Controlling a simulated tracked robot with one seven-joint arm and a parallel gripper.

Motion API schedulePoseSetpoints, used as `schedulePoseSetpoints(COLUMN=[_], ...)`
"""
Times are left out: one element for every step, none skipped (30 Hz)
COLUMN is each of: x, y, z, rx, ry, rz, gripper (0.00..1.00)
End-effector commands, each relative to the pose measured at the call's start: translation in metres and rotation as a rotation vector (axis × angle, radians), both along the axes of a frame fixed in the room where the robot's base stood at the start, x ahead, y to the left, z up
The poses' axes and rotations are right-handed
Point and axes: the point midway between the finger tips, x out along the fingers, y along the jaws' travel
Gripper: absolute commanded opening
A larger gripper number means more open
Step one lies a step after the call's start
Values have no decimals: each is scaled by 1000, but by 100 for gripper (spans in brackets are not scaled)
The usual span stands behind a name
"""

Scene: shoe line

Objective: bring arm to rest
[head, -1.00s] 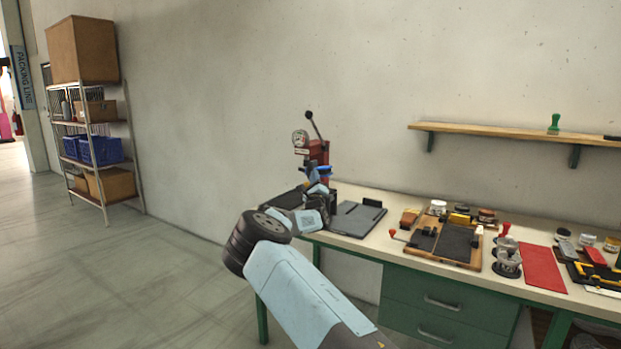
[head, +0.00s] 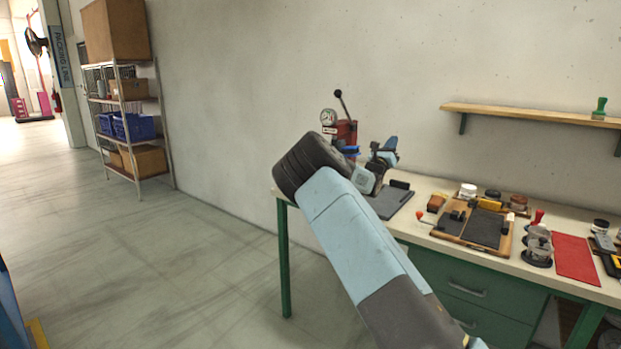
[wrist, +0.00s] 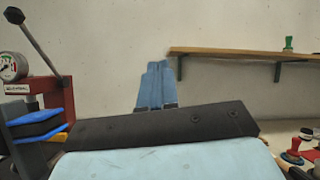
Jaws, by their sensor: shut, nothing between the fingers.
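My gripper (head: 390,147) is raised above the left end of the workbench (head: 418,213), just right of the red press (head: 345,132). In the wrist view its two light-blue fingers (wrist: 155,86) stand side by side, shut, with nothing between them and the bare wall behind. My light-blue arm reaches up from the lower right of the head view and hides part of the bench's left end.
The press, with gauge and lever, stands close left of my gripper (wrist: 30,100). A wall shelf (head: 540,115) hangs to the right. A wooden board (head: 468,243), a red mat (head: 575,258) and tools cover the bench. Open floor (head: 190,260) lies left, before a storage rack (head: 130,135).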

Motion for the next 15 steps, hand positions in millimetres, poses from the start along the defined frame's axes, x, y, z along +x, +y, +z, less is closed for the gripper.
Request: schedulePoseSetpoints(x=[-15, -23, -34, -43, -51, -63, -72, -81, -93, -102, -111, -123, -133, -142, -154], y=[-24, -35, -50, -62, -72, -85, -94, -103, -114, -121, -129, -138, -144, -149, -156], z=[8, 11, 14, 16, 17, 19, 20, 20, 21, 20, 20, 20, 19, 19, 17], rx=[77, 121, 179, 223, 267, 323, 366, 409, 465, 506, 547, 603, 643, 684, 738], ry=[-30, -47, -70, -88, -106, -129, -148, -165, -189, -206, -224, -248, -267, -285, -308], rz=[-34, -53, -76, -96, -112, -136, -154, -171, -193, -210, -227, -248, -263, -279, -299], gripper=[0, 0, 0, 0, 0, 0, 0, 0, 0, 0, 0, 0, 0, 0, 0])
